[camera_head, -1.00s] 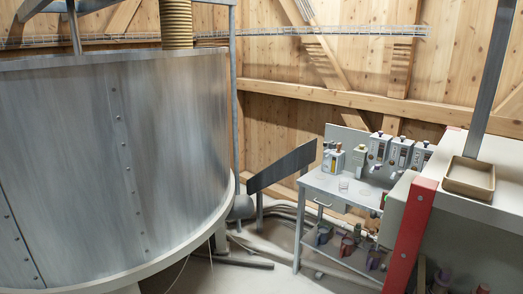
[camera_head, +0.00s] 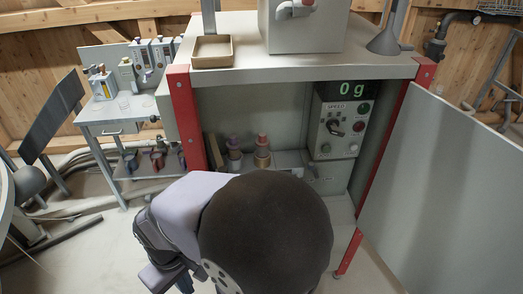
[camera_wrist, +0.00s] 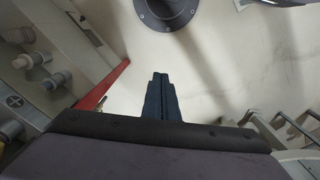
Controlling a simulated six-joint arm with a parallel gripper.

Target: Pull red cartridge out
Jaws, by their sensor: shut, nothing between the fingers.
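No part is plainly a red cartridge. Inside the open cabinet in the head view, a bottle-like part with a reddish top (camera_head: 262,152) stands beside one with a purple top (camera_head: 234,153). My arm hides what lies below them. On the side table's lower shelf is a small dark red part (camera_head: 157,159), too small to identify. My gripper (camera_wrist: 160,98) is shut and empty in the wrist view, with pale floor beyond it. I cannot make out its fingertips in the head view. Several knob-like parts (camera_wrist: 38,60) show at the wrist view's left.
The cabinet has red posts (camera_head: 187,117), a control panel (camera_head: 337,128) reading 0 g, and an open door (camera_head: 440,180) at right. A tray (camera_head: 213,51) and a grey box (camera_head: 303,25) sit on top. A side table (camera_head: 112,112) stands left; floor in front is partly clear.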

